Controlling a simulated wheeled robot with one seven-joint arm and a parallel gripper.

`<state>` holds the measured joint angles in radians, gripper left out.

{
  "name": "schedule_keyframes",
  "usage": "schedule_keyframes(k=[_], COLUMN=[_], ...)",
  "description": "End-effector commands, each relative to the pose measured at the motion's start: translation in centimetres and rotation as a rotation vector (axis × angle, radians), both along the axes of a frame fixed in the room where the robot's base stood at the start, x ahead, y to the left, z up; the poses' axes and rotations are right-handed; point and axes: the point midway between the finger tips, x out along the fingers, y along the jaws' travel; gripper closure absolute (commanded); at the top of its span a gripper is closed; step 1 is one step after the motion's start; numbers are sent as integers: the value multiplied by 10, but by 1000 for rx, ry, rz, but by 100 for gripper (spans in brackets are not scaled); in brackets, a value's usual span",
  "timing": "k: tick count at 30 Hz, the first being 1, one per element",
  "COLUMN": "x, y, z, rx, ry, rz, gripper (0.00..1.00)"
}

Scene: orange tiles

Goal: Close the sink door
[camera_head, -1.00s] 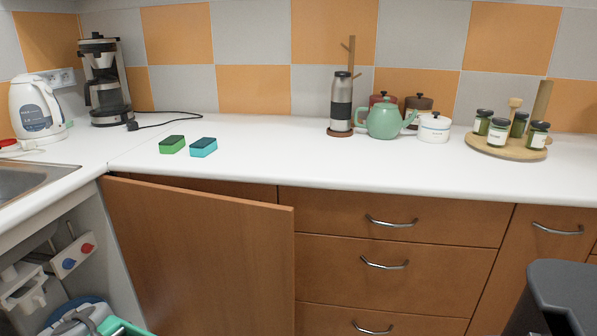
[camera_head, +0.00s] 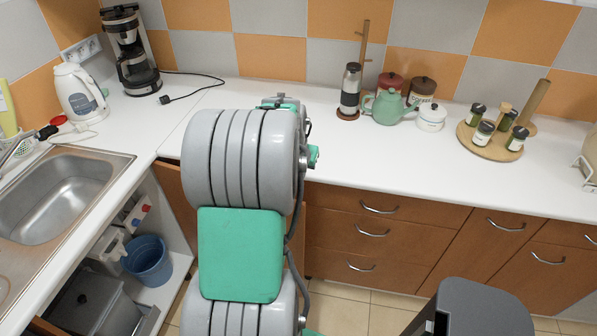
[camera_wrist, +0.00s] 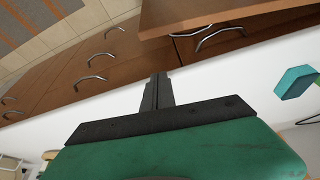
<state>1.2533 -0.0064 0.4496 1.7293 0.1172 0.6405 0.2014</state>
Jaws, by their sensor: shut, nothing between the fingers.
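The sink door (camera_head: 173,190) is a brown wooden panel standing open beside the sink cabinet. In the head view my arm hides most of it, and only a strip shows left of the arm. In the wrist view a wooden panel (camera_wrist: 195,12) at the top appears to be this door. My gripper (camera_wrist: 158,77) is shut and empty, with the counter and drawer fronts behind its fingers. The fingers look apart from the panel. In the head view they are hidden behind my arm. The sink cabinet's inside is exposed below the sink (camera_head: 60,190).
A blue bucket (camera_head: 147,261) and a grey bin (camera_head: 103,303) stand in the open cabinet. The counter (camera_head: 345,150) holds a kettle (camera_head: 80,95), coffee maker (camera_head: 130,55), teapot (camera_head: 388,107) and spice tray (camera_head: 482,148). A teal sponge (camera_wrist: 296,82) shows in the wrist view. Drawers (camera_head: 355,235) are shut.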

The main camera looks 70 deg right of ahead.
Motion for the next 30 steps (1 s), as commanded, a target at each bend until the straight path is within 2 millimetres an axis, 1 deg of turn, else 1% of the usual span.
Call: schedule_keyframes(k=[1, 5, 12, 13, 14, 15, 18, 21, 30], x=[0, 0, 1, 2, 2, 1, 1, 1, 0], y=[-1, -10, -27, -26, -18, -11, 3, 10, 12], z=[-9, -34, -84, -86, -81, -80, -81, -84, -85], rx=[6, 7, 7, 5, 3, 2, 2, 3, 1], ry=[2, 2, 1, 1, 0, 0, 0, 0, 0], rz=[0, 0, 3, 3, 4, 3, 3, 4, 3], gripper=[100, 100, 100, 100, 100, 100, 100, 100, 100])
